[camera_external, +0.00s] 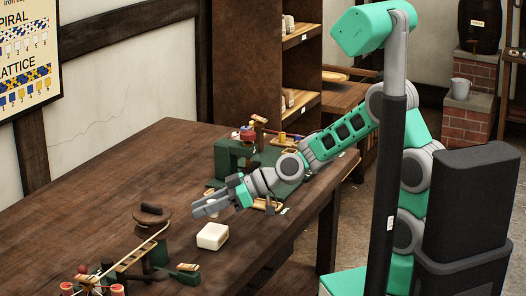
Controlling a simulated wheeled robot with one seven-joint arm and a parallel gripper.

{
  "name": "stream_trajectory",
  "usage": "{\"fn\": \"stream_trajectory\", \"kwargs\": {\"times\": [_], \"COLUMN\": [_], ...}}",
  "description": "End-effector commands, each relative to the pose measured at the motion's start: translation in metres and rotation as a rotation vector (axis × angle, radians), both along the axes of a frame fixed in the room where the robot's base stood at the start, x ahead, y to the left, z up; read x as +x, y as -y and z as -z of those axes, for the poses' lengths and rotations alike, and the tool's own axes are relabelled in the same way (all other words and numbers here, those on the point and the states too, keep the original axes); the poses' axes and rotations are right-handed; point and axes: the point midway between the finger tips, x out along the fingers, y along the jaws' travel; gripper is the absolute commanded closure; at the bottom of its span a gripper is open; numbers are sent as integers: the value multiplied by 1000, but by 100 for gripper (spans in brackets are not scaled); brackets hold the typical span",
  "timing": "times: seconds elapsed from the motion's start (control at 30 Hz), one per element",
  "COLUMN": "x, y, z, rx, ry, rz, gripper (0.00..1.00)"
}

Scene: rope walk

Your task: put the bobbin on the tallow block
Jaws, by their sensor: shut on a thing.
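The tallow block (212,236) is a pale cream block with rounded edges, lying on the dark wooden table. My gripper (204,208) reaches in from the right and is level, a little above and behind the block in the picture. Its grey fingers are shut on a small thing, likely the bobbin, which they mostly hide. Its shape and colour cannot be made out. The block's top looks bare, and a gap shows between it and my gripper.
A dark round-topped stand (152,222) with a wooden ladder-like strip (135,259) is left of the block. Red spools (117,289) are at the front left. A green machine (232,158) stands behind my gripper. The table (95,190) is clear at far left.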

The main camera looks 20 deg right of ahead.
Motion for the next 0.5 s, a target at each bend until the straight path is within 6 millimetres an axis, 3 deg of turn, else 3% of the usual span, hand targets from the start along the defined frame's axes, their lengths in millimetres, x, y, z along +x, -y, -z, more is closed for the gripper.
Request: {"fn": "stream_trajectory", "kwargs": {"times": [0.2, 0.5], "x": [3, 3], "y": [-3, -3], "z": [34, 38], "rx": [-2, 0], "ry": [-5, -1], "rz": [1, 0], "gripper": [100, 100]}}
